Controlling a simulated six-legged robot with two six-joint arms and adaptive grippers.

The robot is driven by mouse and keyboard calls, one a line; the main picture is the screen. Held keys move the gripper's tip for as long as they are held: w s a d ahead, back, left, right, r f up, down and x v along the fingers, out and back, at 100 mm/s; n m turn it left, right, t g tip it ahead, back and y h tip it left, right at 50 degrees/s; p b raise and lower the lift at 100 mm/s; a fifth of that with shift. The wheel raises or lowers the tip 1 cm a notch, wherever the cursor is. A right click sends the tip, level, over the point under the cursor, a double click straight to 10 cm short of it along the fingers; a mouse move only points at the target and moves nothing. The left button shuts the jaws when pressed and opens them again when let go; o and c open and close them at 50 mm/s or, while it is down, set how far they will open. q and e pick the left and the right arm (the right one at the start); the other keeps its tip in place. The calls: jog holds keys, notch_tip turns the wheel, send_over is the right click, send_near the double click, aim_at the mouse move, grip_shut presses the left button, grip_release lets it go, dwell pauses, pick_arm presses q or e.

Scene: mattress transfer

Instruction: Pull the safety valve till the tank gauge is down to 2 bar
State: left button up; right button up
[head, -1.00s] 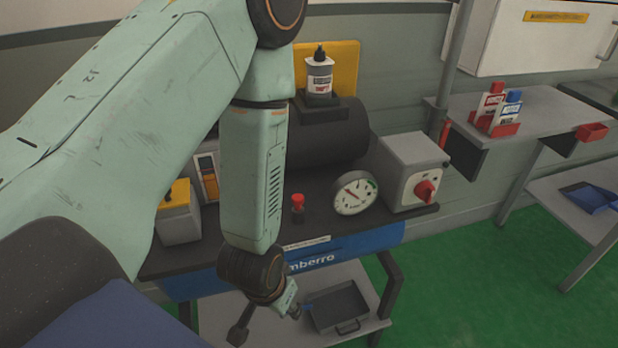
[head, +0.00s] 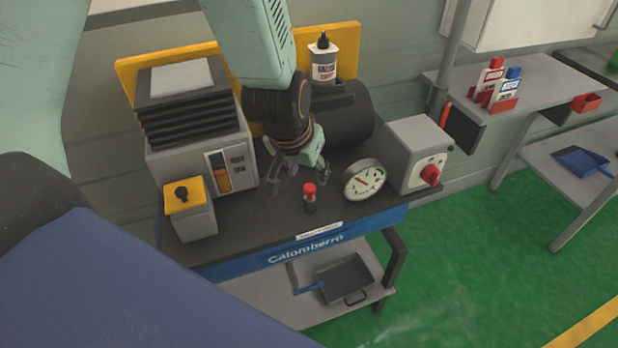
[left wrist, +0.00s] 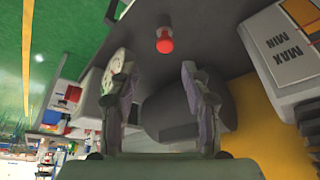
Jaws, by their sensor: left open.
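The safety valve (head: 310,197) is a small dark post with a red cap, upright on the dark bench top. Its red cap also shows in the left wrist view (left wrist: 165,42), beyond the fingertips and between their lines. The round white tank gauge (head: 363,180) stands just right of the valve, with a red needle; its reading is too small to tell. It shows partly behind a finger in the left wrist view (left wrist: 117,68). My left gripper (head: 298,182) is open and empty, just behind and left of the valve, apart from it. My right gripper is not in view.
A grey box with a red knob (head: 411,155) stands right of the gauge. A dark tank (head: 345,125) carrying a bottle (head: 323,62) is behind. A ribbed grey unit (head: 195,125) and a yellow-topped box (head: 188,205) stand left. A tray (head: 345,280) lies on the lower shelf.

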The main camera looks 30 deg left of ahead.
aim_at(309, 187)
pick_arm(q)
jog(key=f, duration=0.1)
jog(key=w+a+f+b, duration=0.1)
jog(key=f, duration=0.1)
jog(key=a+f, duration=0.1)
jog(key=f, duration=0.1)
jog(key=shift+w+b, duration=0.35)
jog(key=shift+w+d+f, duration=0.35)
jog(key=shift+d+f, duration=0.2)
jog(key=shift+f, duration=0.2)
jog(key=shift+d+f+b, duration=0.2)
jog(key=shift+d+b, duration=0.1)
jog(key=shift+w+a+f, duration=0.1)
jog(key=shift+a+f, duration=0.1)
jog(key=shift+a, duration=0.5)
jog(key=shift+c, duration=0.7)
jog(key=shift+d+r, duration=0.1)
jog(key=shift+d, duration=0.4)
jog(key=c, duration=0.3)
jog(key=shift+c, duration=0.8)
jog(key=shift+a, duration=0.3)
jog(key=c, duration=0.3)
jog(key=shift+d, duration=0.1)
grip_shut()
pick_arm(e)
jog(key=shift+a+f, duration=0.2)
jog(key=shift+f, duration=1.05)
